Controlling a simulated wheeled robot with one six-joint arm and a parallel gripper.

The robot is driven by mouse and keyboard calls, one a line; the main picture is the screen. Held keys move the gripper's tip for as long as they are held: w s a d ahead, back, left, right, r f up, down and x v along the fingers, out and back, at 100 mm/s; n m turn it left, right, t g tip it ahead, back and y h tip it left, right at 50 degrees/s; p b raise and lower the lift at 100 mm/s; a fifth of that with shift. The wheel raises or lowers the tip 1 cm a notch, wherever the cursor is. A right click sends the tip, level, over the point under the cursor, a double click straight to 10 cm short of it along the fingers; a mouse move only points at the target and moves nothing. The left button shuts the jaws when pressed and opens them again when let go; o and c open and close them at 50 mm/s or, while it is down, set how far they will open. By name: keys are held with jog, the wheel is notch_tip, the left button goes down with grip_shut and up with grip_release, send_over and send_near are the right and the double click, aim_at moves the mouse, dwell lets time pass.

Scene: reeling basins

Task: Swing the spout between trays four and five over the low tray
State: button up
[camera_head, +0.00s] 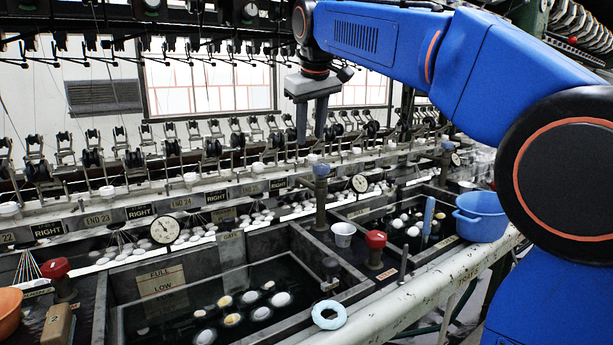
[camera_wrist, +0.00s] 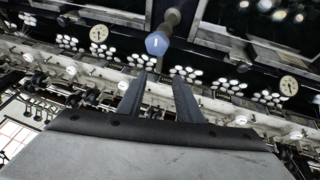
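A grey standpipe with a blue-grey cap (camera_head: 321,171) stands on the divider between two dark trays; I take it for the spout. A dark nozzle-like end (camera_head: 329,268) shows in front of it, over the near tray's right side. The near tray (camera_head: 228,276) has a FULL/LOW plate (camera_head: 162,281) and dark water with floating cocoons. The farther tray (camera_head: 372,206) also holds cocoons. Tray numbers are not readable. My gripper (camera_head: 312,138) is open and empty, pointing down above the cap, apart from it. In the wrist view the cap (camera_wrist: 157,43) lies beyond my open fingertips (camera_wrist: 160,78).
A white cup (camera_head: 343,234), a red-capped valve (camera_head: 375,246), a blue-handled tool (camera_head: 428,215) and a blue basin (camera_head: 481,216) stand around the trays. A pale blue ring (camera_head: 329,315) lies on the front rim. Gauges (camera_head: 165,230) and reeling heads line the back.

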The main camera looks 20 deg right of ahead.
aim_at(307, 183)
jog(key=x, duration=1.5)
jog(key=shift+w+f, duration=0.15)
jog(key=shift+f, duration=0.2)
grip_shut()
